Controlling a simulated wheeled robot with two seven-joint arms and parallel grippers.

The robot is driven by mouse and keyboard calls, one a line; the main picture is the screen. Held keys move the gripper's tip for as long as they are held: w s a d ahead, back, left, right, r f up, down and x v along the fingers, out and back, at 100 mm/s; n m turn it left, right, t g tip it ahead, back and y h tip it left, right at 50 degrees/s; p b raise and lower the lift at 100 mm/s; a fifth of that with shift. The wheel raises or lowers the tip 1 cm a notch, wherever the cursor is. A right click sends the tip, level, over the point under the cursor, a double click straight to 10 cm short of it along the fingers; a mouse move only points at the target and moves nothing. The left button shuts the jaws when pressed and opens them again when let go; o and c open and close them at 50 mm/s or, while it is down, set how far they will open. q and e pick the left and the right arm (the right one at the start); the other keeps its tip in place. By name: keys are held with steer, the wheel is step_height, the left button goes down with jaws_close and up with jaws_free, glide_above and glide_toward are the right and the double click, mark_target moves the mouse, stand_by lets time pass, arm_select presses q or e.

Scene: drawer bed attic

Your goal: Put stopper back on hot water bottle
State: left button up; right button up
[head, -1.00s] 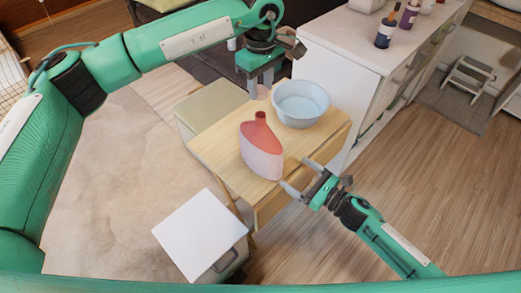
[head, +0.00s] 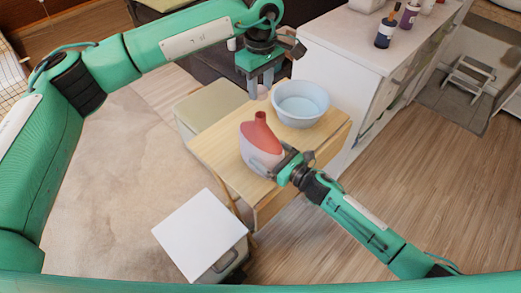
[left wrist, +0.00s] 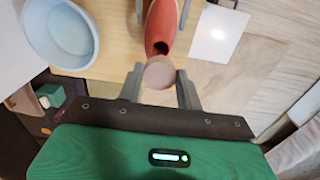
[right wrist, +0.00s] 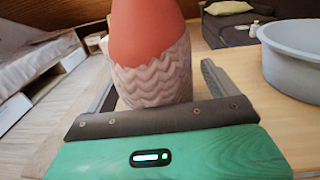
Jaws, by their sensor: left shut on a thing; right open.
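The hot water bottle (head: 262,145) stands upright on the wooden table (head: 215,150). It is red on top with a pale knitted lower part (right wrist: 155,80), and its dark open mouth (left wrist: 160,47) shows in the left wrist view. My left gripper (head: 262,88) is shut on the pinkish round stopper (left wrist: 158,73), above the table behind the bottle and apart from its mouth. My right gripper (right wrist: 160,95) is open, with its fingers on either side of the bottle's lower part. In the head view the right fingertips are mostly hidden by the bottle and the hand.
A pale blue basin (head: 300,103) stands on the table just right of the bottle, close to both grippers. A white cabinet (head: 350,50) with several bottles is behind it at the right. A white-topped bin (head: 200,235) stands in front of the table.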

steer(key=shift+a, duration=0.1)
steer(key=shift+c, duration=0.4)
steer(key=c, duration=1.4)
arm_select(q)
glide_above(261, 115)
steer(key=shift+f, duration=2.5)
arm_select(e)
steer(key=shift+w, duration=0.1)
arm_select(q)
steer(key=shift+f, duration=0.85)
steer(key=shift+f, duration=0.55)
